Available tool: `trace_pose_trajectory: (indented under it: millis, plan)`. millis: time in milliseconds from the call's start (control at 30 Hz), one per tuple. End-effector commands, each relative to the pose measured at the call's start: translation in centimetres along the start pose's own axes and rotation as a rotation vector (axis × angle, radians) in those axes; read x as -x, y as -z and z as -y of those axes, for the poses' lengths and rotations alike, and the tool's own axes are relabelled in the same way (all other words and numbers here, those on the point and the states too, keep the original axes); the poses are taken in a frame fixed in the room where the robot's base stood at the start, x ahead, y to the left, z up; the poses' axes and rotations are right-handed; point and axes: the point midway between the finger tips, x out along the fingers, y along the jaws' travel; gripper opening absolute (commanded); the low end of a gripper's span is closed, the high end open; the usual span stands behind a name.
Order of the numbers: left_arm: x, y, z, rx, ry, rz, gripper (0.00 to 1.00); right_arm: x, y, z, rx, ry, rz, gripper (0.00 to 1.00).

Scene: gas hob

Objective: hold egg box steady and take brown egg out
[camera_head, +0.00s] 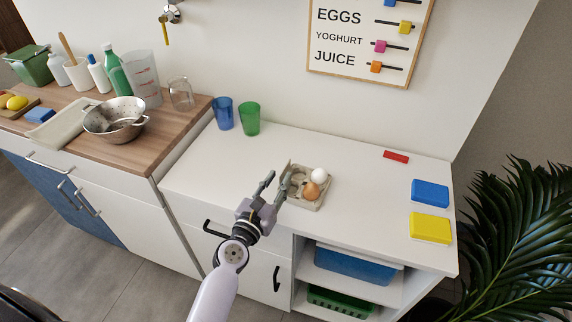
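The grey-beige egg box (326,196) sits on the white counter, open, with cups showing at its left. A brown egg (311,191) sits in its front part, and a white egg (319,175) sits just behind it. My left gripper (276,184) is at the left side of the box, with its two fingers apart and nothing seen between them. Its right finger is close to the box's left edge; I cannot tell whether it touches. My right gripper is not in view.
A blue cup (223,113) and a green cup (249,118) stand behind left. A red block (396,157), a blue block (430,193) and a yellow block (430,227) lie at the right. The counter between them and the box is clear. A plant (520,240) stands at the right.

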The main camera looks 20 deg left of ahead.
Motion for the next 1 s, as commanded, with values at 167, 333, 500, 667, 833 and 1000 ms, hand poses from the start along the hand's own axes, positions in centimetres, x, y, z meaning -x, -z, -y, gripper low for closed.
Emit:
trace_pose_trajectory:
  millis: [167, 333, 500, 667, 833, 1000]
  plan:
    - [-3.3, -0.1, 0.0, 0.001, 0.000, 0.002, 0.27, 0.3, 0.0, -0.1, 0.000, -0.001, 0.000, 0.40]
    - [-5.1, 0.0, 0.0, -0.001, 0.001, 0.000, 0.27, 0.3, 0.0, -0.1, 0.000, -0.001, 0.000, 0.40]
    - [-5.8, 0.0, 0.0, -0.001, 0.001, 0.000, 0.27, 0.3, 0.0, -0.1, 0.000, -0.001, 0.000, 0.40]
    - [-5.8, 0.0, 0.0, -0.001, 0.001, -0.001, 0.27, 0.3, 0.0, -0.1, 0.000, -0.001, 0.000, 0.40]
    - [-5.8, 0.0, 0.0, -0.001, 0.000, 0.000, 0.21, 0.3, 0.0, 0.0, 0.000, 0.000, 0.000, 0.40]
    - [-5.8, 0.0, 0.0, -0.001, 0.000, 0.000, 0.09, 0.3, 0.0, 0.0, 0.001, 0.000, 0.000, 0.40]
